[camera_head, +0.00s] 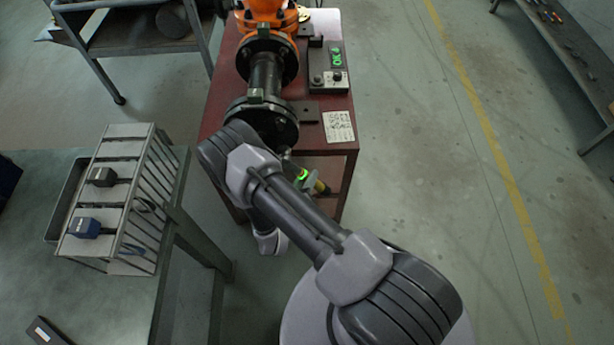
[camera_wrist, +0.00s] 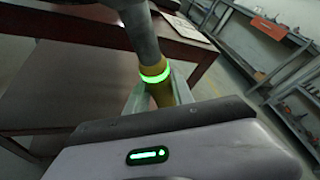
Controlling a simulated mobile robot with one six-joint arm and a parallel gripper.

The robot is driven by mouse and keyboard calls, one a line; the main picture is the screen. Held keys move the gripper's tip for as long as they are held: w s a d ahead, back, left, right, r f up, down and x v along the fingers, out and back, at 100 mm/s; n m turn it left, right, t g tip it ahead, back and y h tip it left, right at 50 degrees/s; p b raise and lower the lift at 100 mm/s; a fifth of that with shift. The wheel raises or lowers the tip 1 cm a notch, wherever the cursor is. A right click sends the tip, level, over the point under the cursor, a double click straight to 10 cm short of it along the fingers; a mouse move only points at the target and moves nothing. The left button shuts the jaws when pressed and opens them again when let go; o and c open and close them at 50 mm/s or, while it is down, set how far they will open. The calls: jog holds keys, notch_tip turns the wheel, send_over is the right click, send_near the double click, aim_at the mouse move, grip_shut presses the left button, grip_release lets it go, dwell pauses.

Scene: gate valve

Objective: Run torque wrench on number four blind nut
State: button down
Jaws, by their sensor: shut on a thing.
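The torque wrench (camera_head: 322,187) is yellow and dark with a lit green ring. In the wrist view, the wrench's grey body (camera_wrist: 140,35) runs up from the green ring, with a yellow part below it. My gripper (camera_wrist: 155,97) is shut on the yellow part. In the head view my gripper and the wrench are partly hidden behind my arm, just below the near flange. The black blind flange (camera_head: 262,112) ends the pipe on the red table (camera_head: 225,95). Its face and the number four nut are hidden by my arm, so I cannot tell whether the wrench touches a nut.
An orange valve (camera_head: 268,12) stands behind the pipe. A box with a green display (camera_head: 336,57) and a printed card (camera_head: 339,126) lie at its right. The floor at right is clear.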

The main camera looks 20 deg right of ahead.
jog(key=shift+s+a+p, duration=0.1)
jog(key=shift+s+a, duration=0.15)
jog(key=shift+s, duration=0.35)
jog(key=shift+s+a+p, duration=0.1)
jog(key=shift+s+a, duration=0.1)
jog(key=shift+s, duration=0.45)
jog(key=shift+s+a+p, duration=0.1)
jog(key=shift+s+a, duration=0.15)
jog(key=shift+s, duration=0.35)
